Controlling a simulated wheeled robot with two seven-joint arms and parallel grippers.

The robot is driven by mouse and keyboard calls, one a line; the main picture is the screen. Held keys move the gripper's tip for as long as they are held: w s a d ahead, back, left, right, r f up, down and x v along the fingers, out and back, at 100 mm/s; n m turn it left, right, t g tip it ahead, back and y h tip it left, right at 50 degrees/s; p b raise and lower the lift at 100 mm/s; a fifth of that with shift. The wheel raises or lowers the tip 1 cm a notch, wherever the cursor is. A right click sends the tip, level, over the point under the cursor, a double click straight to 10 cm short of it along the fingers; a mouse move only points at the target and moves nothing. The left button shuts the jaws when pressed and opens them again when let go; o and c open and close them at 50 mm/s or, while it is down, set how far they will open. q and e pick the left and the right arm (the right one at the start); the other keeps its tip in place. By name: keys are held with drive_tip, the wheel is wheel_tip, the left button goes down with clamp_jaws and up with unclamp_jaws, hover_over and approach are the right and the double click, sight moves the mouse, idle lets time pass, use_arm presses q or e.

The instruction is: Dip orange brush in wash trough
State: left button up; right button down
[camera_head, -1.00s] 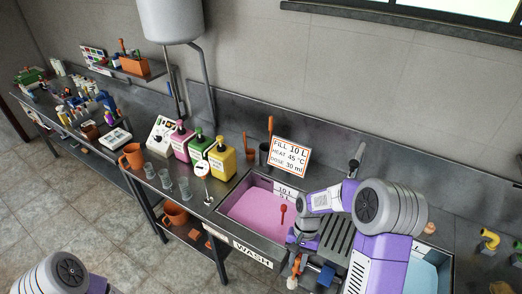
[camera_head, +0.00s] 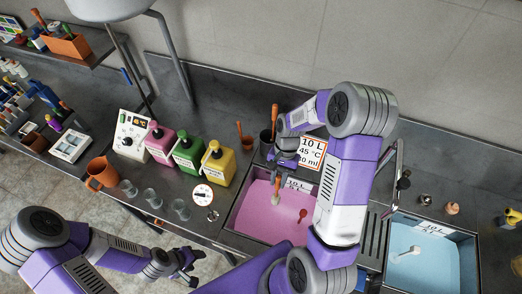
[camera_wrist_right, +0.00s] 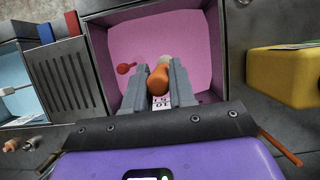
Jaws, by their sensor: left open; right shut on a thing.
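The wash trough (camera_head: 238,198) holds pink liquid (camera_head: 258,222); its wall also shows in the right wrist view (camera_wrist_right: 100,58). My right gripper (camera_head: 280,166) is above the back part of the trough. It is shut on the orange brush, whose pale head (camera_head: 275,199) points down at the liquid. The orange handle (camera_wrist_right: 158,84) shows between the fingers in the right wrist view. I cannot tell whether the head touches the liquid. My left gripper (camera_head: 196,264) is open and empty, low at the left in front of the bench.
A red spoon-like thing (camera_head: 302,214) lies in the trough. A blue-liquid basin (camera_head: 420,262) is to the right, past a slotted drainer. Yellow (camera_head: 219,164), green and pink dispensers stand left of the trough. A fill sign (camera_head: 311,152) stands behind it.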

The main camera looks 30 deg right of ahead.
drive_tip(key=shift+w, duration=0.3)
drive_tip(key=shift+s+f, duration=0.15)
drive_tip(key=shift+f, duration=0.15)
drive_tip(key=b, duration=0.2)
hover_over(275, 200)
drive_tip(key=w+d, duration=0.1)
drive_tip(key=f, duration=0.5)
drive_tip(key=shift+w+d, duration=0.15)
drive_tip(key=shift+w, duration=0.05)
use_arm(q)
wheel_tip(275, 200, down, 12)
drive_tip(key=b, duration=0.9)
drive_tip(key=shift+w+r+b, duration=0.15)
drive_tip(key=shift+r+b, duration=0.05)
drive_tip(key=shift+b, duration=0.2)
use_arm(e)
wheel_tip(275, 200, down, 14)
drive_tip(key=shift+r, duration=0.15)
